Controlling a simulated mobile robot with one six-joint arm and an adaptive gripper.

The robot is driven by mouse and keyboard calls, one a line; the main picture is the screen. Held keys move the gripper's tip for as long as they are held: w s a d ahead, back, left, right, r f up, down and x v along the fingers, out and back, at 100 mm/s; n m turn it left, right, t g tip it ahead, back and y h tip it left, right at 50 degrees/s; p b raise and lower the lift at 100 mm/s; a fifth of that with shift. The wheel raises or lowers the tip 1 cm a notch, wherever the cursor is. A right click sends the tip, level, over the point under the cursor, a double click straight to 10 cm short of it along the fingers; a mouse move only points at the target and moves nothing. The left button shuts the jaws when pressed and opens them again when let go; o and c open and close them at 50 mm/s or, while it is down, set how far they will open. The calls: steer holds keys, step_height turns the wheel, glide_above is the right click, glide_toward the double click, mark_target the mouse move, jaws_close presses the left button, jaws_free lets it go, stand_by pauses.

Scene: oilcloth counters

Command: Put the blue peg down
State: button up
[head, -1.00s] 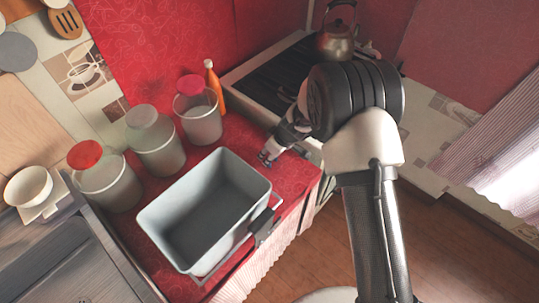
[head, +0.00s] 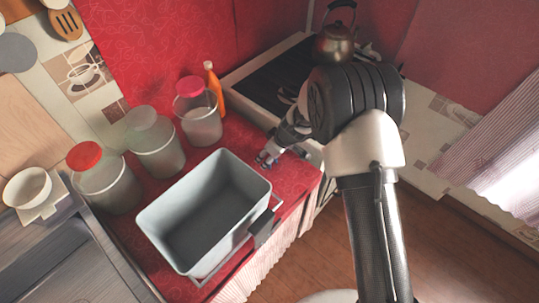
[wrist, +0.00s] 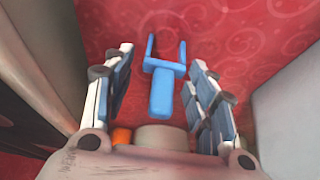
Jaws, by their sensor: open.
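The blue peg (wrist: 162,88) shows in the wrist view as a flat piece with two prongs pointing away from me. It lies against the red patterned cloth, between the two fingers of my gripper (wrist: 160,95). The fingers are spread, with a gap of red cloth on each side of the peg. In the head view my gripper (head: 266,160) is low at the right end of the red counter, right of the grey bin. The peg is too small there to tell from the blue finger parts.
The grey bin (head: 262,190) stands left of my gripper on the red oilcloth (head: 285,178). Several lidded jars and an orange bottle (head: 215,88) stand behind it. A stove with a kettle (head: 336,42) is at the back. The counter's front edge is close by.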

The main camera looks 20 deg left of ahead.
steer(key=shift+r, duration=0.15)
steer(key=shift+r+p, duration=0.35)
steer(key=shift+p, duration=0.05)
steer(key=p+v, duration=0.2)
steer(key=v, duration=0.9)
steer(key=shift+d, duration=0.2)
steer(key=shift+r, duration=0.15)
